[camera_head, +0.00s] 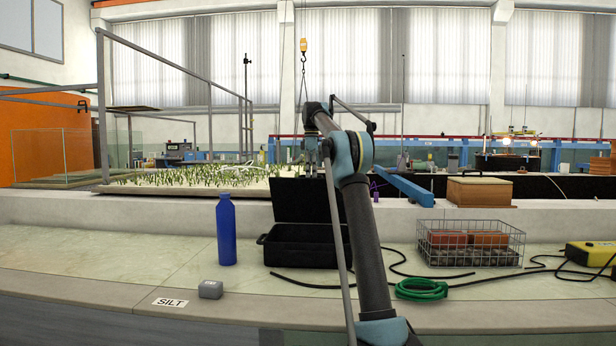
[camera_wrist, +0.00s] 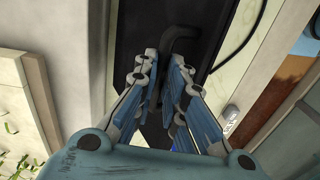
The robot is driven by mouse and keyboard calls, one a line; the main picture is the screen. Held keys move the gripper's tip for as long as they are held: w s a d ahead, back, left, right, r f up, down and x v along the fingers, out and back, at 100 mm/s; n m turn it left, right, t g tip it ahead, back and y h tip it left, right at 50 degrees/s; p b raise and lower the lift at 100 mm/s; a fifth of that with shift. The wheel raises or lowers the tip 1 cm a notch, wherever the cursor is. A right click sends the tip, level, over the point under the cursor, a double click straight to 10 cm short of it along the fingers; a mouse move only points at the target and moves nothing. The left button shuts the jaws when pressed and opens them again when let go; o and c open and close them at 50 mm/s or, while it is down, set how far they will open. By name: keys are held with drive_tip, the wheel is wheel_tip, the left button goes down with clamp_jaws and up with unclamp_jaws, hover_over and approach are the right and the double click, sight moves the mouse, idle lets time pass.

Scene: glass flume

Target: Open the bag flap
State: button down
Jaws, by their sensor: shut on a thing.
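The bag is a black, box-like case (camera_head: 300,252) on the pale ledge, left of my arm in the head view. Its flap, a stiff black lid (camera_head: 300,205), stands up at the back, and the case's dark inside shows in front. My gripper (camera_head: 311,168) is at the flap's top edge, partly hidden by my arm. In the wrist view, my gripper's blue fingers (camera_wrist: 161,80) reach toward a dark panel with a bent black handle. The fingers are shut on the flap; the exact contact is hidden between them.
A blue bottle (camera_head: 226,229) stands left of the case, with a small grey block (camera_head: 210,289) in front. A wire basket (camera_head: 470,243) of reddish blocks, a green hose coil (camera_head: 421,289) and black cables lie to the right. A raised wall (camera_head: 150,212) runs behind.

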drive_tip(key=shift+f, duration=0.1)
drive_tip(key=c, duration=1.7)
unclamp_jaws()
drive_tip(key=shift+w, duration=0.15)
drive_tip(key=shift+o, duration=0.2)
